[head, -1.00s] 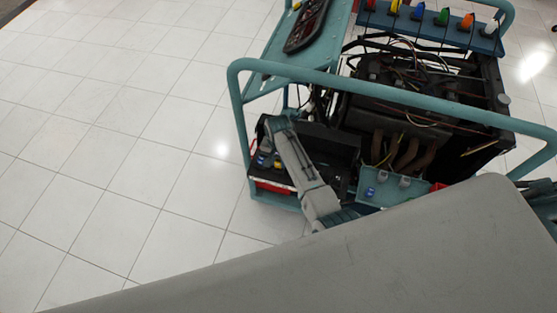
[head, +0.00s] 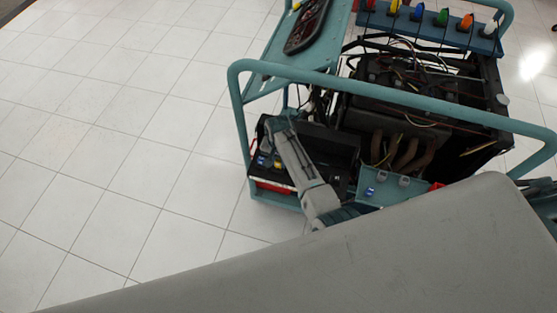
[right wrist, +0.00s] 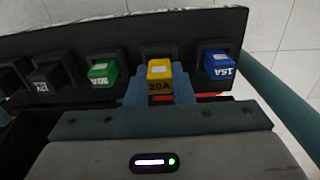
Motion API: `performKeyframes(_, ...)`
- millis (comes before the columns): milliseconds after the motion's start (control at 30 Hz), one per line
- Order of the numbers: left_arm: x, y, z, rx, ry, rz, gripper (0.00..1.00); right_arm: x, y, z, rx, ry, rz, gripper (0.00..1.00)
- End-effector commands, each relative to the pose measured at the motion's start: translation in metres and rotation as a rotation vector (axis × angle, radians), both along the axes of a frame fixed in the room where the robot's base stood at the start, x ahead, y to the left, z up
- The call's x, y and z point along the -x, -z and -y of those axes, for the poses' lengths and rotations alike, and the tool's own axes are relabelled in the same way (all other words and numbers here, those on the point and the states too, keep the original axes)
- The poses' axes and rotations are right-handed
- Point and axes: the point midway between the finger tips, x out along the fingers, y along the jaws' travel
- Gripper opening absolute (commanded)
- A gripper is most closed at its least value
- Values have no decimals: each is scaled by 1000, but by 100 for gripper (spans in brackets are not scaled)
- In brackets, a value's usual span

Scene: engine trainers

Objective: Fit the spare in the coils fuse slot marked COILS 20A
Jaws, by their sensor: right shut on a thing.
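A yellow fuse marked 20A (right wrist: 160,72) is between the fingers of my right gripper (right wrist: 160,90) in the right wrist view. It is at a dark slot of the black fuse panel (right wrist: 130,36), between a green fuse (right wrist: 103,73) and a blue 15A fuse (right wrist: 218,66). I cannot tell how deep it sits in the slot. In the head view my right gripper (head: 268,150) is small at the black fuse box on the cart's near left side. The slot's COILS label is not readable. My left gripper is not in view.
The engine trainer cart has a teal rail (head: 380,85) over the engine (head: 400,90). A small teal tray (head: 395,190) with blue and grey pieces is right of my arm. Coloured knobs stand on a rear bar (head: 430,25). Tiled floor is clear at left.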

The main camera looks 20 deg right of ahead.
Motion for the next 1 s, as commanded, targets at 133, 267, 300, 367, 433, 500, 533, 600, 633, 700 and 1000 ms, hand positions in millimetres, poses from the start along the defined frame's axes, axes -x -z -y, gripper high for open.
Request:
performKeyframes(133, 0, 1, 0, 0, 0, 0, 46, 0, 2, 0, 0, 0, 0, 0)
performKeyframes(267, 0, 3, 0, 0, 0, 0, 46, 0, 4, 0, 0, 0, 0, 0)
performKeyframes(300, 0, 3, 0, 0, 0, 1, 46, 0, 5, 0, 0, 0, 0, 0)
performKeyframes(367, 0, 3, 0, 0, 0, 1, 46, 0, 5, 0, 0, 0, 0, 0)
performKeyframes(433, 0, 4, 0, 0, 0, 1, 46, 0, 7, 0, 0, 0, 0, 0)
performKeyframes(500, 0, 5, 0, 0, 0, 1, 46, 0, 8, 0, 0, 0, 0, 0)
performKeyframes(533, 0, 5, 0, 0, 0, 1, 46, 0, 8, 0, 0, 0, 0, 0)
performKeyframes(600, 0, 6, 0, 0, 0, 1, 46, 0, 9, 0, 0, 0, 0, 0)
performKeyframes(633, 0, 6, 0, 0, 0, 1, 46, 0, 9, 0, 0, 0, 0, 0)
performKeyframes(700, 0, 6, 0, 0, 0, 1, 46, 0, 11, 0, 0, 0, 0, 0)
performKeyframes(1000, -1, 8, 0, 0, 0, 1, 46, 0, 13, 0, 0, 0, 0, 0)
